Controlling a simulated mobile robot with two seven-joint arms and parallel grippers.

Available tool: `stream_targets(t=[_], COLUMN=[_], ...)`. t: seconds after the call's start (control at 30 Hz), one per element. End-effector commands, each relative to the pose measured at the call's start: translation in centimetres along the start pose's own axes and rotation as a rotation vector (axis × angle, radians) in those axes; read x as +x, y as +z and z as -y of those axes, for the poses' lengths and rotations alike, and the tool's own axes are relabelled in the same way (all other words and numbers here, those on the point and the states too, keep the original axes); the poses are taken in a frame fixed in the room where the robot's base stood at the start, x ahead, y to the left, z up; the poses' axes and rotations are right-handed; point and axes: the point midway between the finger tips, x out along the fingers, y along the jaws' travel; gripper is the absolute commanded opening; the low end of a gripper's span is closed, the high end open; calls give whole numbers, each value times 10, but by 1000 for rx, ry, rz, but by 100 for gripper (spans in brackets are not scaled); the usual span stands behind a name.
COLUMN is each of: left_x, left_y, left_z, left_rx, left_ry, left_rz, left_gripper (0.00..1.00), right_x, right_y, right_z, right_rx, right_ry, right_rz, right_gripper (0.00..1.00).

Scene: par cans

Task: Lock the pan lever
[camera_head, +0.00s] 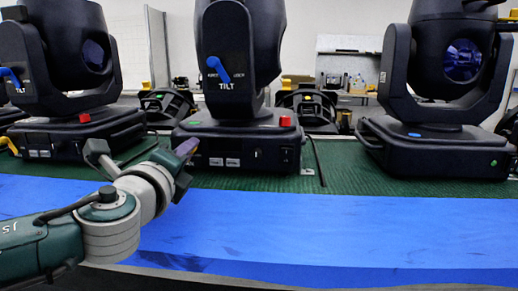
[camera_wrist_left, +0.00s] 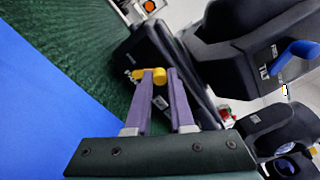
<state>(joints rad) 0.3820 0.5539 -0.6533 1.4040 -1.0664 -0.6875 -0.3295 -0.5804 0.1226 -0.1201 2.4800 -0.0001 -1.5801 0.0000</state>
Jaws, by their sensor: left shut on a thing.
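The yellow pan lever (camera_wrist_left: 159,76) shows in the left wrist view at the side of a black lamp base (camera_wrist_left: 146,45). My left gripper (camera_wrist_left: 158,73) has its two purple fingers closed on it, with yellow showing between and around the fingertips. In the head view my left gripper (camera_head: 187,149) is at the front left of the middle lamp's base (camera_head: 240,148). The pan lever is hidden there behind the gripper. The lamp's blue tilt lever (camera_head: 218,69) sits above, beside the word TILT. My right gripper is in neither view.
A left lamp (camera_head: 75,130) with a yellow lever (camera_head: 8,145) and a right lamp (camera_head: 435,140) stand on either side. They stand on a green mat (camera_head: 340,165). The blue strip (camera_head: 330,225) in front is clear except for my left arm. A red button (camera_head: 285,121) is on the middle base.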

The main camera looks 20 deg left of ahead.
Motion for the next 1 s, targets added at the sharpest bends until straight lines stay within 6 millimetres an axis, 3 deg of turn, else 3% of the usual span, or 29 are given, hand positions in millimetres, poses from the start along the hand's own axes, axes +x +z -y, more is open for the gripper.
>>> stream_targets(t=[0.03,0.07,0.3,0.67,1.0], left_x=[0,0,0,-6,-66], left_y=[-1,-1,0,0,-1], left_z=[0,0,0,-1,-1], left_rx=[1,1,0,0,0], left_ry=[-1,-1,0,2,2], left_rz=[-2,-2,-1,-2,-6], left_gripper=[0,23,50,52,52], right_x=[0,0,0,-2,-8], right_y=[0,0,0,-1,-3], right_z=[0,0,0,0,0], right_rx=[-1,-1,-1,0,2], right_ry=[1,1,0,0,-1], right_rz=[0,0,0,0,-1], right_gripper=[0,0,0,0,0])
